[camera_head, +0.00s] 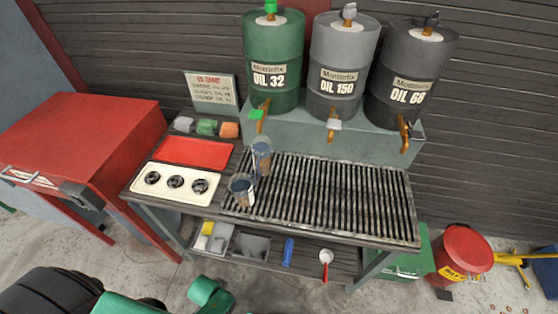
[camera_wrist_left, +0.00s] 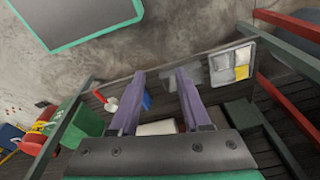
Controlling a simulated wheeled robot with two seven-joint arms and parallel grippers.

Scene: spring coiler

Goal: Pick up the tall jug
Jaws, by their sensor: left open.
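Two clear jugs with blue parts stand at the left end of the slatted metal rack in the head view. The rear jug (camera_head: 262,154) looks the taller of the two, though the steep angle makes this hard to judge. The front jug (camera_head: 242,188) stands nearer the bench's front edge. My left gripper (camera_wrist_left: 159,75) shows in the left wrist view with its two purple fingers apart and nothing between them. Neither jug can be made out in that view. I cannot make out the left gripper's fingers in the head view. My right gripper is in neither view.
Three oil drums, green (camera_head: 273,62), grey (camera_head: 342,68) and dark (camera_head: 408,75), stand behind the slatted rack (camera_head: 340,195). A red tray (camera_head: 195,151) lies left of the jugs. The lower shelf holds bins, a blue cylinder (camera_head: 288,252) and a red-handled item (camera_head: 326,258). A red cabinet (camera_head: 80,135) stands left.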

